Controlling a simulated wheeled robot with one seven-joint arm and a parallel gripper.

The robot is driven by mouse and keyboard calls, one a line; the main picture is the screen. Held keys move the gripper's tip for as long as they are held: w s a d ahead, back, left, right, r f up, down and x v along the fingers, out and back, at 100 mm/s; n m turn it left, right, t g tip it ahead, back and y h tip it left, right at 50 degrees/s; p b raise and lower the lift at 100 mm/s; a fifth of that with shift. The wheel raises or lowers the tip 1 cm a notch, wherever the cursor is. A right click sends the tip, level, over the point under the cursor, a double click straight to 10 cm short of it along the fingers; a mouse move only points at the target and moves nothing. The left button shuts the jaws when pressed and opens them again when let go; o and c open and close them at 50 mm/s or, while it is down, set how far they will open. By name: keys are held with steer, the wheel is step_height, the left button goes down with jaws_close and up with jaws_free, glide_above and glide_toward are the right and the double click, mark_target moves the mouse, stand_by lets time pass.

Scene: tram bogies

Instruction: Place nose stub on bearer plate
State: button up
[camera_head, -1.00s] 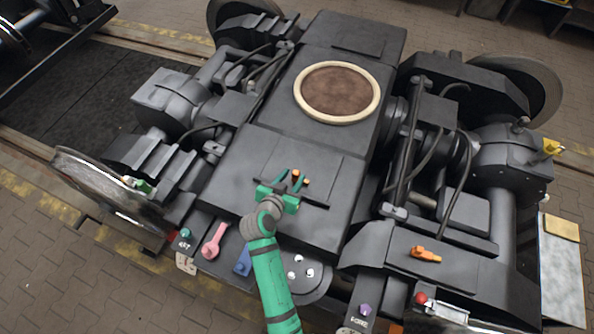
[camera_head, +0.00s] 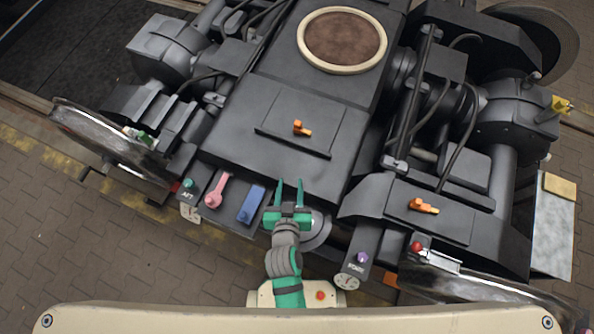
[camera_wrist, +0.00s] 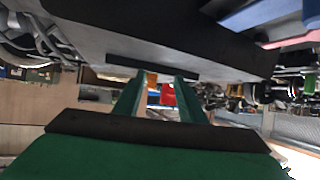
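An orange piece, apparently the nose stub (camera_head: 301,128), lies on a raised dark rectangular plate, apparently the bearer plate (camera_head: 277,125), in the middle of the bogie frame. It has a dark orange rounded end and a lighter orange arm to the right. My gripper (camera_head: 290,182) is open and empty, near the front edge of the frame and apart from the orange piece. In the wrist view my gripper (camera_wrist: 160,85) shows two separated green fingers with nothing held between them. The names are not marked, so which piece is the nose stub is not certain.
A second orange piece (camera_head: 423,206) lies on the right-hand plate. A pink piece (camera_head: 217,190) and a blue block (camera_head: 251,204) lie left of my gripper. A purple knob (camera_head: 362,257) is at the front right. A pale ring (camera_head: 343,40) tops the frame.

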steer(key=s+d+r+t, duration=0.2)
steer(key=s+r+t, duration=0.1)
steer(key=s+r, duration=1)
steer(key=f+v, duration=0.1)
steer(key=v, duration=0.3)
steer(key=shift+s+d, duration=0.15)
steer(key=shift+s, duration=0.1)
steer(key=shift+r, duration=0.1)
steer(key=shift+c, duration=0.7)
steer(key=shift+w, duration=0.1)
steer(key=shift+d, duration=0.1)
